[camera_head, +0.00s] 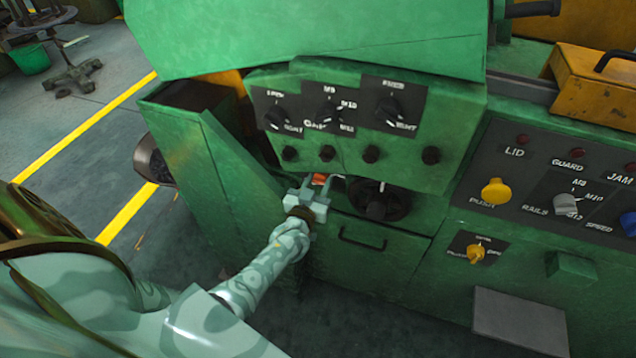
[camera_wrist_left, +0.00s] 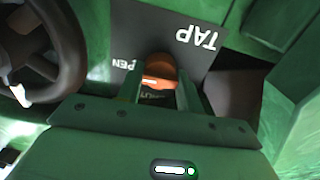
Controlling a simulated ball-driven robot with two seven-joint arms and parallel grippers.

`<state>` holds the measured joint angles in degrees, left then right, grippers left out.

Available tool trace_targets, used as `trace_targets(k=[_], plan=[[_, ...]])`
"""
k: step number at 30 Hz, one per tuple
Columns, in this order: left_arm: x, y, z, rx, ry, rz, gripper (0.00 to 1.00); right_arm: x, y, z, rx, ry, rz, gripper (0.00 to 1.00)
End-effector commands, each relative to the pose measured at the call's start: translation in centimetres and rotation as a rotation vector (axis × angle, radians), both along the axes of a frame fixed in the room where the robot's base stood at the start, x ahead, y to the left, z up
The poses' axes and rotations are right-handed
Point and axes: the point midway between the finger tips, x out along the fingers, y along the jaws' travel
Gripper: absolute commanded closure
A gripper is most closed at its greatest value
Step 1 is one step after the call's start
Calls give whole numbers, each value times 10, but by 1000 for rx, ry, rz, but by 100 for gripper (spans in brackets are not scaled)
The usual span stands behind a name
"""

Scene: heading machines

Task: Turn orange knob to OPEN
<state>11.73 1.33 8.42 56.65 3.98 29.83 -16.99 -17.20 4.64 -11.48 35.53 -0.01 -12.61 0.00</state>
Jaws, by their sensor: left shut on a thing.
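The orange knob (camera_wrist_left: 160,68) sits on a dark plate (camera_wrist_left: 185,38) lettered TAP, upside down in the left wrist view. Part of a word ending in PEN shows to the left of the knob, and another, mostly covered word lies just below it. My left gripper (camera_wrist_left: 159,95) is shut on the knob, one finger on each side. In the head view my left gripper (camera_head: 319,188) reaches under the green control box, and only a bit of the orange knob (camera_head: 320,179) shows. The way the knob points is hard to tell. My right gripper is not in view.
A dark handwheel (camera_head: 378,201) is close to the right of my left gripper. The control box (camera_head: 365,130) with black knobs overhangs it. A green side panel (camera_head: 215,165) stands to the left. A yellow knob (camera_head: 476,252) and a yellow button (camera_head: 495,191) are farther right.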

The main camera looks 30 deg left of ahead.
Motion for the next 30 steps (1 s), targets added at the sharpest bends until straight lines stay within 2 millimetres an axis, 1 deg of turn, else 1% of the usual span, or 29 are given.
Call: trace_targets(k=[1, 4, 5, 6, 7, 15, 17, 19, 23, 30], plan=[[-1, -1, -3, -2, 8, -1, 86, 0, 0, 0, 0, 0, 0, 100], [-2, -1, -3, -2, 8, -1, 86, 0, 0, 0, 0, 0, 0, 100], [-1, -1, -3, -2, 8, -1, 61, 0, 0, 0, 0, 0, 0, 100], [-1, -1, -3, -2, 8, -1, 50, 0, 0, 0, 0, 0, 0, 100], [-1, -1, -3, -3, 7, -1, 42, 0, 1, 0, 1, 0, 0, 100], [-1, 0, -1, -2, 3, 0, 42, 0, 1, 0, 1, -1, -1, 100], [-3, -1, -1, -2, 3, 0, 42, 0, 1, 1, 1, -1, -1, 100], [-10, -3, 0, -2, 4, -1, 42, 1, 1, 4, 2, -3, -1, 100], [-34, -8, 1, -2, 5, 0, 42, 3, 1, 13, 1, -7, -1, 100], [-99, -24, 0, -1, 6, -1, 42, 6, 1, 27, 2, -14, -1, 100]])
